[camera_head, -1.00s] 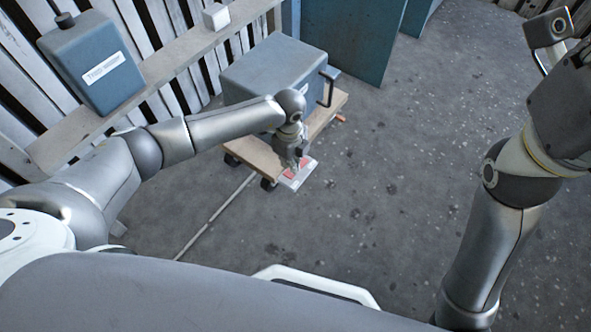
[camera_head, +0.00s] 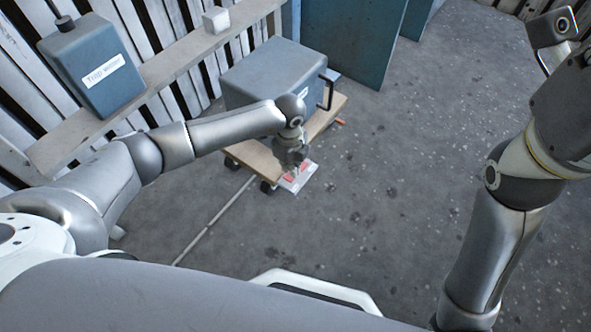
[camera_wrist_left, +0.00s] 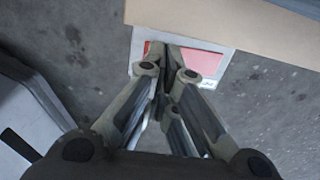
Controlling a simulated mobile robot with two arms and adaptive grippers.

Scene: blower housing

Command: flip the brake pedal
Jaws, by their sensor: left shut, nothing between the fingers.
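The brake pedal (camera_head: 298,177) shows in the head view as a light grey plate with red on it, low at the near edge of the wheeled wooden platform. In the left wrist view it is a grey frame with a red pad (camera_wrist_left: 207,60). My left gripper (camera_head: 291,168) is over the pedal, fingers pointing down. In the left wrist view the left gripper (camera_wrist_left: 172,52) is shut and empty, its tips in front of the red pad and hiding part of it. I cannot tell whether they touch it. My right gripper is out of view.
A grey blower housing (camera_head: 275,78) with a black handle (camera_head: 327,90) sits on the wooden platform (camera_head: 252,156). A shelf (camera_head: 160,85) on the slatted wall holds a grey box (camera_head: 95,65) and a small white block (camera_head: 216,19). The floor to the right is clear.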

